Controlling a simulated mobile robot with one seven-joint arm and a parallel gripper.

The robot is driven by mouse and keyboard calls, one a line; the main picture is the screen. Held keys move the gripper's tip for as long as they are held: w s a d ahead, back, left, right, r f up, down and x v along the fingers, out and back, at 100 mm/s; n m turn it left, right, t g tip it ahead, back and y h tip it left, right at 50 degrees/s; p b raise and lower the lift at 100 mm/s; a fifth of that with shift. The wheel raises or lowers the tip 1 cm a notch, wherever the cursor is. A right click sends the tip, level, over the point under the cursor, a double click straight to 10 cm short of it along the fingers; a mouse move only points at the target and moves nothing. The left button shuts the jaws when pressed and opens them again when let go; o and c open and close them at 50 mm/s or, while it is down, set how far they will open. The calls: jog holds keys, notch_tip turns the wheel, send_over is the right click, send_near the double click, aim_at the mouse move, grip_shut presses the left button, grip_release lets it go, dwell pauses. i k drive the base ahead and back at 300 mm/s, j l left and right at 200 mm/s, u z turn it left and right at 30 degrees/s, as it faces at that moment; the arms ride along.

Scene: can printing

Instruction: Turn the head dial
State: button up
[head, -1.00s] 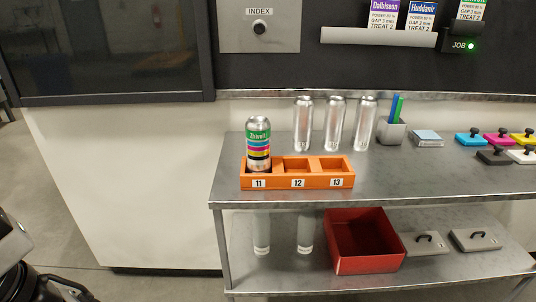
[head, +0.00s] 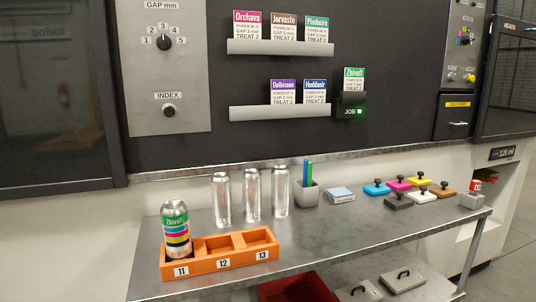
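A grey control panel (head: 463,45) at the upper right carries a dial (head: 464,39) with small coloured marks around it. It may be the head dial, but its label is too small to read. Another panel (head: 165,70) at the upper left holds the GAP mm dial (head: 163,43), its numbers running 1 to 5 and its pointer near 3. Below it is the round INDEX knob (head: 169,111). My gripper is not in view.
A metal bench (head: 340,225) runs below the panels. An orange rack (head: 222,266) holds a printed can (head: 176,230) in slot 11; slots 12 and 13 are empty. Three plain cans (head: 251,195) stand behind it. Several coloured handled blocks (head: 421,179) sit at the right.

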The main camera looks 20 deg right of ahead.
aim_at(467, 39)
jog(key=z, duration=1.85)
jog(key=i+l+z, duration=0.1)
jog(key=i+z, duration=0.35)
jog(key=i, duration=1.7)
jog(key=i+u, duration=0.1)
jog(key=i, duration=0.45)
jog(key=i+l+u, duration=0.1)
jog(key=i, duration=0.5)
jog(key=u, duration=0.5)
jog(key=i+l, duration=0.05)
